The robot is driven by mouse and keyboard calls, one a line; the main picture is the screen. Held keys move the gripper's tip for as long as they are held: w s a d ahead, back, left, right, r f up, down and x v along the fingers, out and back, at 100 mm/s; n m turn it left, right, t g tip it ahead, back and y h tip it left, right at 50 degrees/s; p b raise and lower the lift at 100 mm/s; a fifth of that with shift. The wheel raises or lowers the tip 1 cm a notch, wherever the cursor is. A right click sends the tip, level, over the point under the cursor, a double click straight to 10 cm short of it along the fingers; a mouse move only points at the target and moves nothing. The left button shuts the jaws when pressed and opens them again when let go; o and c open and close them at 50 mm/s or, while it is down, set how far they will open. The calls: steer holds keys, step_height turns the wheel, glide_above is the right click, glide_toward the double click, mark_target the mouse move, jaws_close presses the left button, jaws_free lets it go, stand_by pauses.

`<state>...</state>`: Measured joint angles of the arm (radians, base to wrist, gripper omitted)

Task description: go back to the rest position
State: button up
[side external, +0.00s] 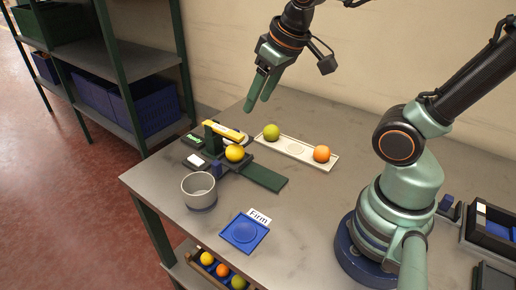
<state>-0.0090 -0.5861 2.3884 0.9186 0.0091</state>
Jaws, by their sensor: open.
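My gripper (262,91) hangs above the far part of the table, with its green fingers pointing down and left. It is open and holds nothing. Below it, a green fruit (271,132) and an orange (321,154) sit at the two ends of a pale tray (294,157), with an empty hollow between them. A yellow-orange fruit (235,153) rests on a dark green device (264,178) with a yellow bar, left of the tray. The gripper is clear of all the fruit.
A grey cup (199,188) stands near the table's left edge. A blue square dish (243,232) lies in front, beside a card reading "Firm" (260,216). A crate of fruit (207,272) is below the table edge. Dark bins (489,225) stand at right. Shelving is behind left.

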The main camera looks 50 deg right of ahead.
steer(key=shift+s+d+t, duration=0.15)
steer(key=shift+s+t, duration=0.25)
steer(key=shift+s, duration=0.6)
